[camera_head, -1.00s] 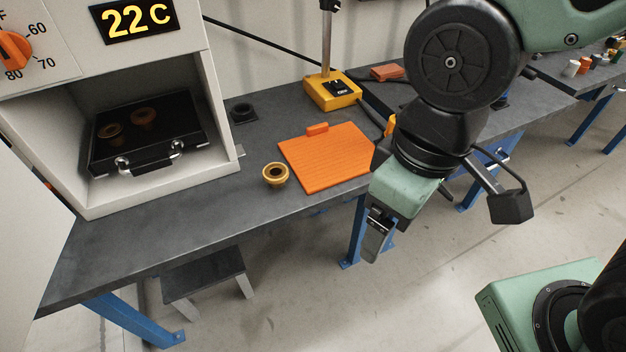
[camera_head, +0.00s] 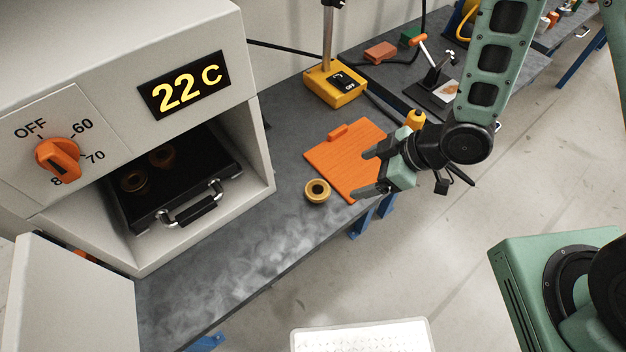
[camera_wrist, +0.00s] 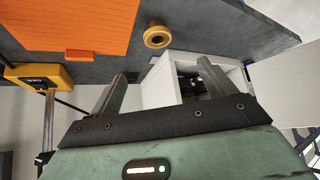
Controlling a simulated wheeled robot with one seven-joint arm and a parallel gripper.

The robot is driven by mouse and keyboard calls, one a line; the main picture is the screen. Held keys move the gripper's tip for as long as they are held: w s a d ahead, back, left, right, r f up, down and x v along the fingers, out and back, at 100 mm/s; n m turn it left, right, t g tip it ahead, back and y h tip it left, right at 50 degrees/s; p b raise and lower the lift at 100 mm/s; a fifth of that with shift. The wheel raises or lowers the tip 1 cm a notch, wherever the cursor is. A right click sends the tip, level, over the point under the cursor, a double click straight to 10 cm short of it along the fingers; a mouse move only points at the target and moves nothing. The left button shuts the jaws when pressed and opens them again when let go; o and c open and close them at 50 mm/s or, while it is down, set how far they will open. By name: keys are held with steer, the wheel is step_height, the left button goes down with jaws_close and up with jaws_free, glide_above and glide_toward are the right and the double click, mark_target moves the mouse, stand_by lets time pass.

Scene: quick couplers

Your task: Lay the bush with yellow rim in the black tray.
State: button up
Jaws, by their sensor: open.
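The bush with yellow rim (camera_head: 317,199) stands on the grey bench just left of the orange mat, its dark hole facing up. It also shows in the wrist view (camera_wrist: 157,46), beyond my fingers. The black tray (camera_head: 197,186) lies inside the open white oven and holds two brownish bushes at its back left. Its front has a metal handle. My gripper (camera_head: 368,172) is open and empty, fingers pointing left, over the bench edge beside the orange mat and to the right of the bush. In the wrist view its fingers (camera_wrist: 161,75) are spread apart with nothing between them.
The orange mat (camera_head: 340,170) lies behind the bush. The oven (camera_head: 262,165) has a side wall beside the tray and an open door (camera_head: 70,300) at lower left. A yellow-based stand (camera_head: 336,86) is behind the mat. The front bench surface (camera_head: 235,270) is clear.

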step_height(320, 180, down, 2)
steer(key=a+b, duration=0.1)
steer(key=b, duration=0.8)
glide_toward(317, 190)
steer(key=a, duration=0.1)
steer(key=s+a, duration=0.1)
steer(key=shift+a+f, duration=0.3)
steer(key=shift+a, duration=0.05)
steer(key=shift+w+p+x, duration=0.2)
steer(key=shift+p+x, duration=0.45)
steer(key=shift+x, duration=2.3)
steer(key=shift+d, duration=0.2)
steer(key=shift+c, duration=0.3)
steer(key=c, duration=1.2)
steer(key=shift+o, duration=0.3)
